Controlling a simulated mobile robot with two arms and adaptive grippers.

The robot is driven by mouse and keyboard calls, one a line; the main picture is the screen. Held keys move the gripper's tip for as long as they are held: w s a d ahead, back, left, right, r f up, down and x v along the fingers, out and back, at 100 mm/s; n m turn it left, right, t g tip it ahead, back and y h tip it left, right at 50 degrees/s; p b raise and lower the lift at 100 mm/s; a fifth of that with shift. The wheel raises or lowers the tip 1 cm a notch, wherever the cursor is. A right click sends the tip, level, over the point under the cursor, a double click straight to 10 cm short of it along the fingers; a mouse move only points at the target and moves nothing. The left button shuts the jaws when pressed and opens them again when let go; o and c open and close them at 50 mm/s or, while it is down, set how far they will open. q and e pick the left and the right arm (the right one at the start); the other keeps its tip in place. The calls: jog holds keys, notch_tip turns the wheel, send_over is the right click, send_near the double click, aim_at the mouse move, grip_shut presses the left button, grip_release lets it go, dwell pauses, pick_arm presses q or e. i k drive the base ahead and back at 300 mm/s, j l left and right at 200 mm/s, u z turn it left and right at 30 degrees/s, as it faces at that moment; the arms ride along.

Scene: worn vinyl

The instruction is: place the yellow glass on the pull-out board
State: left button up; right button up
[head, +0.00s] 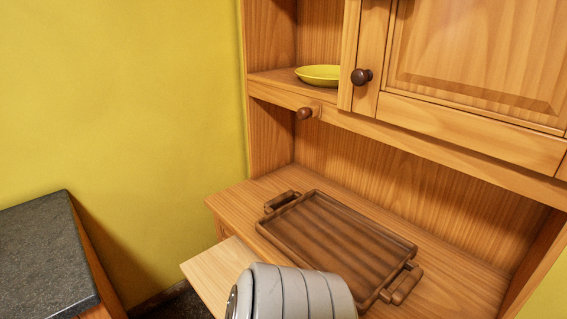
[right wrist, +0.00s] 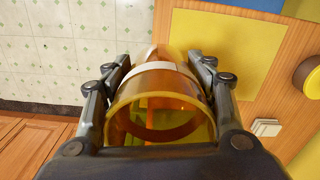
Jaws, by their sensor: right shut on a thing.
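The yellow glass (right wrist: 152,92) is see-through amber with a pale band, and it shows in the right wrist view with its round rim toward the camera. My right gripper (right wrist: 160,62) is shut on it, one finger on each side. The pull-out board (head: 210,272) is a pale wooden slab sticking out from the front of the wooden hutch in the head view. Its visible part is bare; the rest is hidden behind my grey ribbed arm part. Neither the glass nor my right gripper shows in the head view. My left gripper is in neither view.
A brown tray (head: 335,238) with two handles lies on the hutch counter (head: 235,200) behind the board. A yellow plate (head: 318,75) sits on the shelf above. A dark countertop (head: 45,255) stands at the left, with a gap between it and the hutch.

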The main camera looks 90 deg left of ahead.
aim_at(232, 275)
jog(key=u, duration=0.45)
jog(key=j+u, duration=0.1)
jog(key=u, duration=0.75)
jog(key=j+u, duration=0.1)
jog(key=u, duration=0.8)
jog(key=i+u, duration=0.1)
jog(key=u, duration=1.2)
jog(key=i, duration=0.05)
